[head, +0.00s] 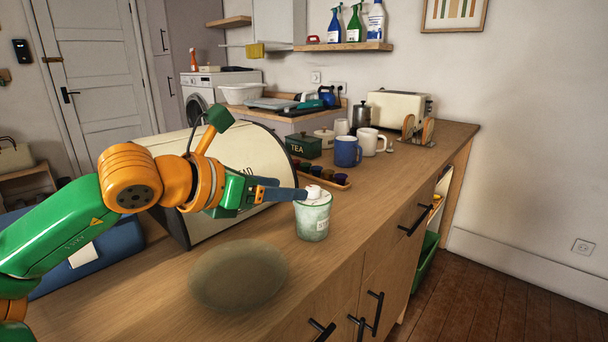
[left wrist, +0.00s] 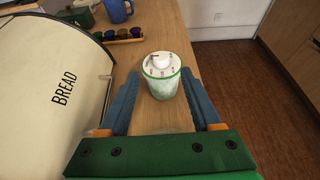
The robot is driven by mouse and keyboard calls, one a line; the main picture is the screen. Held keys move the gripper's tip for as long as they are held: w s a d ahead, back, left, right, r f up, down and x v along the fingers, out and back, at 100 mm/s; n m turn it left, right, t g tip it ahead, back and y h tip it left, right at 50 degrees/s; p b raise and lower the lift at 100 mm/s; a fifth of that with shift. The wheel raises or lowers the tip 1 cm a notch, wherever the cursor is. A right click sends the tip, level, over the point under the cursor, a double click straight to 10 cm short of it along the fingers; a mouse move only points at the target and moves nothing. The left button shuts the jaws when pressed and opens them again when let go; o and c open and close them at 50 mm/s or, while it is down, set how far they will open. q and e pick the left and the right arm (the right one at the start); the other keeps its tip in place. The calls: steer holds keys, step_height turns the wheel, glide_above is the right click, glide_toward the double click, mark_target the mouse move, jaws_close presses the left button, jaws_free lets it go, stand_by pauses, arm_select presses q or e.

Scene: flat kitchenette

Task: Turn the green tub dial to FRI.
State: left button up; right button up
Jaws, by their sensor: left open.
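The green tub (head: 313,220) is a pale, marbled green pot with a white top, standing on the wooden counter. In the left wrist view the tub (left wrist: 163,84) shows a white dial knob (left wrist: 162,60) on its lid, with small dark marks around it too small to read. My left gripper (head: 290,193) is at the tub's upper left side in the head view. In the left wrist view its two blue fingers are spread apart, one on each side of the tub's near part, with nothing held. My right gripper is not in view.
A cream bread bin (head: 245,155) stands close behind my left arm. A tray of small coloured cups (head: 325,177), a blue mug (head: 347,152) and a dark green tea tin (head: 304,146) stand beyond the tub. A round, dull green object (head: 238,276) lies nearer. The counter's front edge is right of the tub.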

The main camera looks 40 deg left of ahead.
mark_target(311, 189)
arm_select(q)
steer(key=p+x, duration=0.1)
steer(key=x, duration=0.1)
steer(key=p+x, duration=0.1)
steer(key=x, duration=0.1)
steer(key=p+x, duration=0.2)
steer(key=shift+w+d+r, duration=0.2)
steer(key=shift+w+f, duration=0.15)
steer(key=shift+f, duration=0.05)
steer(key=c, duration=0.4)
jaws_close()
